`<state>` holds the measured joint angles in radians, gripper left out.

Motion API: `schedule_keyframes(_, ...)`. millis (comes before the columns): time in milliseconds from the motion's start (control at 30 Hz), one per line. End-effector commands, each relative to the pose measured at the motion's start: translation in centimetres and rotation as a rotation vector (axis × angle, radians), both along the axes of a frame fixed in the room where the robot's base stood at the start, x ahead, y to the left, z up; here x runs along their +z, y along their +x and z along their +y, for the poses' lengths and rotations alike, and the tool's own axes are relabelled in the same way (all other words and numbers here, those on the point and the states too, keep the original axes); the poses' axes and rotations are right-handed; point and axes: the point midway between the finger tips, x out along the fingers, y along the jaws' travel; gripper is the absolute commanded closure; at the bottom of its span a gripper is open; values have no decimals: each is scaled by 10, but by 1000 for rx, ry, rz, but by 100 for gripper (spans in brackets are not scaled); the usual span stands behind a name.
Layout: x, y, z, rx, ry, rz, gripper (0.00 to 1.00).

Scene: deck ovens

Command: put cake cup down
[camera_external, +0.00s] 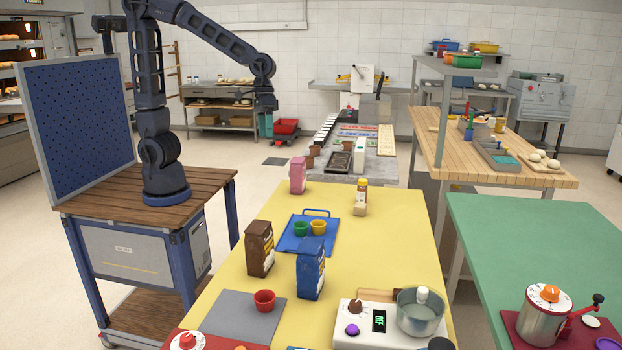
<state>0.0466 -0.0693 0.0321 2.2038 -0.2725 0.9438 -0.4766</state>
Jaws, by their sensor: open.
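Three small cups that could be cake cups show on the yellow table (392,240). A green cup (301,229) and a yellow cup (318,227) stand side by side on a blue tray (289,247) with a raised handle. A red cup (264,300) stands upright on a grey mat (222,318) near the front. My gripper (266,104) hangs high above and behind the table, well apart from all the cups. It is open and small in view, with no cup visible in it.
A brown bag (260,249) and a blue bag (311,268) stand between tray and mat. A pink bag (298,175) and a bottle (361,196) stand farther back. The table's right middle is clear.

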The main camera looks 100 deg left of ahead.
Motion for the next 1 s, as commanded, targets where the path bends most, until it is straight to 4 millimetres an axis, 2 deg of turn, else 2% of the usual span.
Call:
schedule_keyframes(33, 10, -13, 3, -28, 12, -26, 32)
schedule_keyframes(200, 33, -55, 12, -131, 60, -103, 32)
schedule_keyframes(467, 55, -118, 27, -285, 150, -213, 32)
schedule_keyframes(800, 64, -196, 44, -471, 287, -335, 32)
schedule_keyframes(1000, 62, -223, 50, -538, 343, -372, 32)
